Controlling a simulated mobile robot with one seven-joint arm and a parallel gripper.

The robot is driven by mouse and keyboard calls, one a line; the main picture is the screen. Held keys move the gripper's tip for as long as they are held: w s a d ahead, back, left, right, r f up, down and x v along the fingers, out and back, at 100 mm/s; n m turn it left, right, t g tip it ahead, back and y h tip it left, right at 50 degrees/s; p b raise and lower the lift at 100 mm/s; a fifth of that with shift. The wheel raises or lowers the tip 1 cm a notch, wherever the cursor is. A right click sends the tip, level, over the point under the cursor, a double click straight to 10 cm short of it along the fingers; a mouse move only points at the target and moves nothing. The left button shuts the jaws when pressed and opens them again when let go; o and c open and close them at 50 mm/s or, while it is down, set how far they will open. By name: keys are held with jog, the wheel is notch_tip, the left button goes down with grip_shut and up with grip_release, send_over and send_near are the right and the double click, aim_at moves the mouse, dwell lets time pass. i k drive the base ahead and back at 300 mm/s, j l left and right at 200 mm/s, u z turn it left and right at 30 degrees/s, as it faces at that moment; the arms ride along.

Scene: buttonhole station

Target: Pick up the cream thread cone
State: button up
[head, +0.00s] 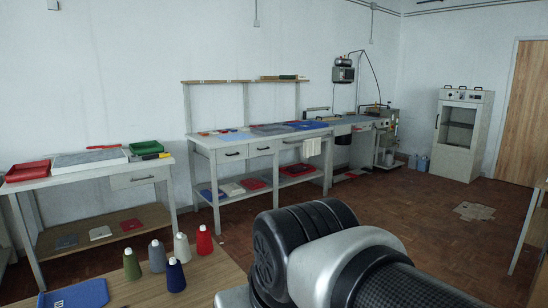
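The cream thread cone (182,248) stands upright on the near wooden table at the lower left of the head view. A red cone (204,240) stands just right of it and a grey cone (157,256) just left. A navy blue cone (176,275) stands in front of it and hides part of its base. A green cone (131,264) stands further left. My arm fills the lower middle and right of the view, right of the cones. My gripper is outside the view.
A blue tray (76,296) lies on the near table (130,293), left of the cones. A workbench (88,178) with red and green trays stands behind. A longer bench (260,144) runs along the wall. Open parquet floor (410,215) lies to the right, before a white cabinet (461,135).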

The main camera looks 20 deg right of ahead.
aim_at(183, 251)
jog(key=k+z, duration=0.1)
jog(key=z, duration=0.35)
jog(key=k+z, duration=0.1)
jog(key=z, duration=0.3)
jog(key=k+z, duration=0.1)
jog(key=z, duration=3.65)
jog(key=u, duration=4.1)
jog(key=i+l+u, duration=0.1)
jog(key=u, duration=0.45)
jog(key=i+l, duration=0.2)
jog(key=i, duration=0.2)
jog(key=i+l, duration=0.2)
jog(key=i, duration=0.25)
